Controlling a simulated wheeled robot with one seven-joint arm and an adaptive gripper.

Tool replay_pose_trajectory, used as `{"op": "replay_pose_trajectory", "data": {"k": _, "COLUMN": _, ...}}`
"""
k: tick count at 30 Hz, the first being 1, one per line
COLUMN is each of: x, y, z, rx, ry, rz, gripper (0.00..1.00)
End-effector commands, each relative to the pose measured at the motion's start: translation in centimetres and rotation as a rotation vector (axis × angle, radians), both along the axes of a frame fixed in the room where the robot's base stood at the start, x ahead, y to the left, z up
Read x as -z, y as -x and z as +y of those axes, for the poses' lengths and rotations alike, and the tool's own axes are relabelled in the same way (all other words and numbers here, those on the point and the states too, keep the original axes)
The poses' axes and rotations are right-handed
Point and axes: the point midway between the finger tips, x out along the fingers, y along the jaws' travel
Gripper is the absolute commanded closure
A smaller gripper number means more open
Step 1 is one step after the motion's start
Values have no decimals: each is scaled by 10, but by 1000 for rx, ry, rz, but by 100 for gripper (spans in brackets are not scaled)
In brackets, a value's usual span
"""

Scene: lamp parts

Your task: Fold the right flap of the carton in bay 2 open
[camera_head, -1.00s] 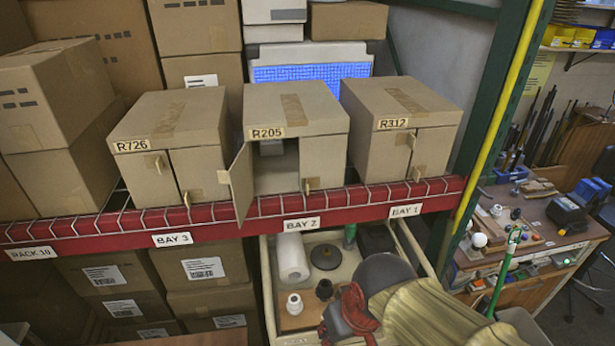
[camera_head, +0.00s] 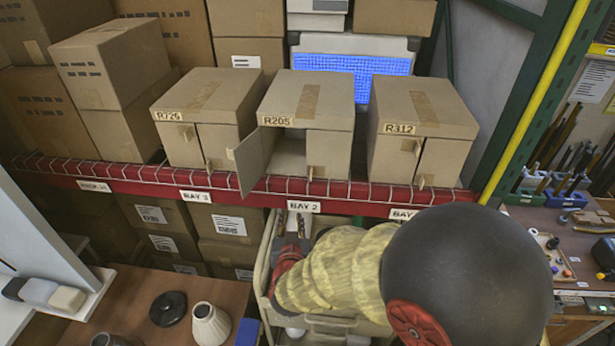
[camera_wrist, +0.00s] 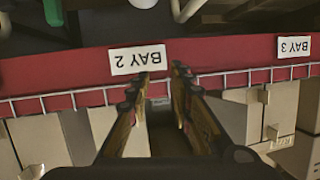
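The bay 2 carton, labelled R205 (camera_head: 308,102), stands on the shelf above the BAY 2 label (camera_head: 304,207). My gripper (camera_head: 291,222) is below the shelf edge, in front of and lower than the carton. In the wrist view the gripper (camera_wrist: 156,84) is open and empty, its fingertips near the upside-down BAY 2 label (camera_wrist: 137,60).
Cartons R726 (camera_head: 205,98) and R312 (camera_head: 420,105) stand on either side. A red shelf beam (camera_head: 135,178) with wire decking (camera_wrist: 75,97) runs along the front. A green upright and yellow pole (camera_head: 535,105) stand at right. A table (camera_head: 110,310) holds lamp parts at lower left.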

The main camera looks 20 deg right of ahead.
Motion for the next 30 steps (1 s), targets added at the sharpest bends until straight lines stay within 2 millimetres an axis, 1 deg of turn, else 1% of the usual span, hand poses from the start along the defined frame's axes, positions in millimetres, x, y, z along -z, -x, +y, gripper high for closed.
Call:
{"op": "replay_pose_trajectory", "data": {"k": 1, "x": -17, "y": -4, "z": -11, "rx": 41, "ry": 24, "rz": -63, "gripper": 78}}
{"op": "replay_pose_trajectory", "data": {"k": 3, "x": -41, "y": -6, "z": -25, "rx": 92, "ry": 59, "rz": -143, "gripper": 78}}
{"op": "replay_pose_trajectory", "data": {"k": 6, "x": -65, "y": -4, "z": -40, "rx": 143, "ry": 104, "rz": -219, "gripper": 78}}
{"op": "replay_pose_trajectory", "data": {"k": 9, "x": -79, "y": -2, "z": -46, "rx": 165, "ry": 136, "rz": -263, "gripper": 78}}
{"op": "replay_pose_trajectory", "data": {"k": 12, "x": -85, "y": -4, "z": -49, "rx": 172, "ry": 153, "rz": -279, "gripper": 78}}
{"op": "replay_pose_trajectory", "data": {"k": 14, "x": -84, "y": -9, "z": -51, "rx": 172, "ry": 158, "rz": -275, "gripper": 78}}
{"op": "replay_pose_trajectory", "data": {"k": 24, "x": -84, "y": -55, "z": -70, "rx": 171, "ry": 156, "rz": -275, "gripper": 78}}
{"op": "replay_pose_trajectory", "data": {"k": 27, "x": -84, "y": -65, "z": -74, "rx": 169, "ry": 156, "rz": -274, "gripper": 78}}
{"op": "replay_pose_trajectory", "data": {"k": 30, "x": -84, "y": -71, "z": -76, "rx": 169, "ry": 155, "rz": -273, "gripper": 78}}
